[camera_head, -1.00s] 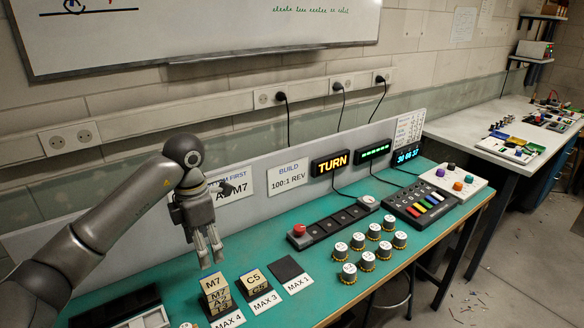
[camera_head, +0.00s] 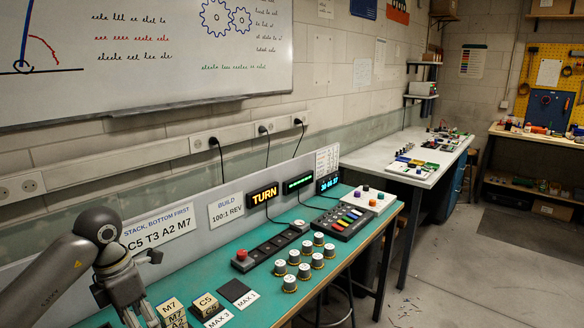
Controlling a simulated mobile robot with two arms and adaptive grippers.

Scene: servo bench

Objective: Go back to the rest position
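My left gripper (camera_head: 141,310) hangs at the lower left, pointing down. Its fingertips are a little apart with nothing between them, at the picture's bottom edge. Just right of it is a stack of pale blocks (camera_head: 171,304), M7 on top and another block below; its lower part is cut off. A C5 block (camera_head: 207,302) sits apart on the MAX 3 pad. The dark MAX 1 pad (camera_head: 234,290) beside it is empty. My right gripper is not in view.
The green bench (camera_head: 240,312) holds several white-topped knobs (camera_head: 304,271), a black strip with a red button (camera_head: 241,255), a keypad (camera_head: 341,221) and a lit TURN display (camera_head: 264,195). A low sign wall (camera_head: 185,248) runs behind. Open floor (camera_head: 440,265) lies to the right.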

